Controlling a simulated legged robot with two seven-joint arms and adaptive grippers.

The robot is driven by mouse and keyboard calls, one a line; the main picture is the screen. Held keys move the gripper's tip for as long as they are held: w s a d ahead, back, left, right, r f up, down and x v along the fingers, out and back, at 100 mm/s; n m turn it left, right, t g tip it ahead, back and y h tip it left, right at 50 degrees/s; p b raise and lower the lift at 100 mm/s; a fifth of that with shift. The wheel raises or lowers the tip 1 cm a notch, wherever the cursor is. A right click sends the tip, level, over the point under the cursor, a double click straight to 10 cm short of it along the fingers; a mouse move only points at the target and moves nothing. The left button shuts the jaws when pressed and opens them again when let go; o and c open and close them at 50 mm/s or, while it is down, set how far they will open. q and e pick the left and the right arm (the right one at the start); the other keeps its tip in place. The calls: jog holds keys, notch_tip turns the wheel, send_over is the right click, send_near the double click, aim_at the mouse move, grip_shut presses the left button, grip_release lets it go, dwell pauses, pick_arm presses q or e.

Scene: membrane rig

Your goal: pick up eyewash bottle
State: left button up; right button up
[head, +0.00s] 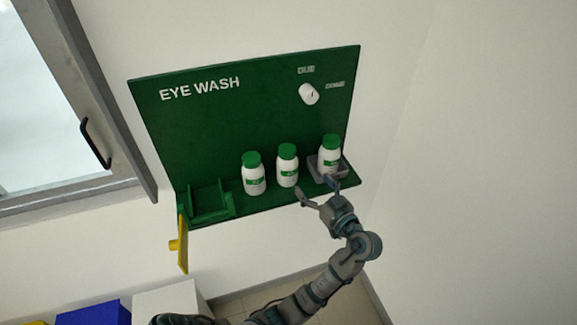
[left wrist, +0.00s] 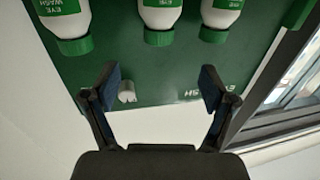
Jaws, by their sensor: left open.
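Three white eyewash bottles with green caps stand upright in a row on the green shelf (head: 270,199): a left one (head: 254,175), a middle one (head: 288,166) and a right one (head: 329,155) on a grey pad. My left gripper (head: 318,190) is open and empty in front of the shelf, near the middle and right bottles. In the left wrist view the picture is inverted, and the middle bottle (left wrist: 160,15) appears beyond the gap between the open fingers (left wrist: 161,84), apart from them. Only lower parts of the bottles are cut off there. My right gripper is not in view.
A green back panel (head: 220,120) marked EYE WASH rises behind the bottles, with a white knob (head: 309,94) on it. An empty green holder (head: 208,202) and a yellow flap (head: 182,248) are at the shelf's left end. A framed window or door (head: 80,120) is at left.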

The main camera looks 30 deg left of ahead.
aim_at(292, 158)
pick_arm(q)
jog(key=p+x, duration=0.2)
jog(key=x, duration=0.8)
jog(key=shift+s, duration=0.1)
jog(key=p+x, duration=0.1)
jog(key=x, duration=0.3)
jog(key=shift+w+d+r+p, duration=0.15)
jog(key=shift+w+r+p, duration=0.1)
jog(key=shift+p, duration=0.15)
jog(key=shift+w+a+f, duration=0.2)
jog(key=shift+a, duration=0.4)
jog(key=shift+d, duration=0.1)
grip_shut()
